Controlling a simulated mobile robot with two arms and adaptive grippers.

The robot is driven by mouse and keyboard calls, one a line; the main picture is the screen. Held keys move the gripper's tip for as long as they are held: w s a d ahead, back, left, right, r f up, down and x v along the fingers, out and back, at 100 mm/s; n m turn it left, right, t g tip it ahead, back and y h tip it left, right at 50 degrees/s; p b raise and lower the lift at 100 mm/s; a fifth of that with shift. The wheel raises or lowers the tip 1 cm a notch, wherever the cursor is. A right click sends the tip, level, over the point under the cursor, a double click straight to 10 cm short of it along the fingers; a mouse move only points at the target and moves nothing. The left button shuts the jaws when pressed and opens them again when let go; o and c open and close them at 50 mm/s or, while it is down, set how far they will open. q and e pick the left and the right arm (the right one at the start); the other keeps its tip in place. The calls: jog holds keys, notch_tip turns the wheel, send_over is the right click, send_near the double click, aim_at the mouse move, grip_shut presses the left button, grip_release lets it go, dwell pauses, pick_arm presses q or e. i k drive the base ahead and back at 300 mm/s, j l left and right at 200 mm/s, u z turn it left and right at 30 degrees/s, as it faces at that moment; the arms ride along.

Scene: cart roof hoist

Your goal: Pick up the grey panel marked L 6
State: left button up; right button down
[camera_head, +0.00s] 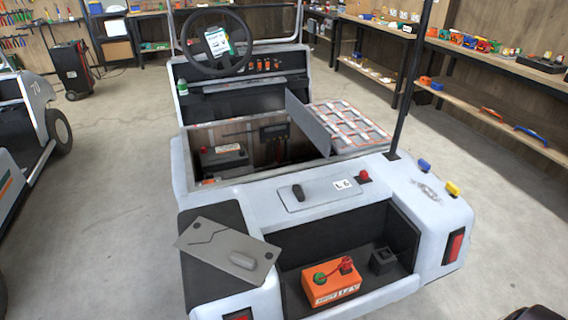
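The light grey panel marked L 6 (318,199) lies flat on the rear deck of the cart in the head view. Its white label (344,184) is at its right end. A black knob or handle (298,193) stands up near its left end. A red knob (363,176) is at or just beyond its far right corner. Neither of my grippers can be made out. A dark shape at the bottom right edge is too cut off to identify.
A loose grey plate (210,238) with a raised grip lies tilted on the black left pad. An orange battery (331,284) sits in the open rear bay. A hinged cover stands open ahead of the deck. A black post (408,85) rises at the right.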

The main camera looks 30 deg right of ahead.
aim_at(301, 196)
jog(key=l+z, duration=0.35)
jog(key=l, duration=1.25)
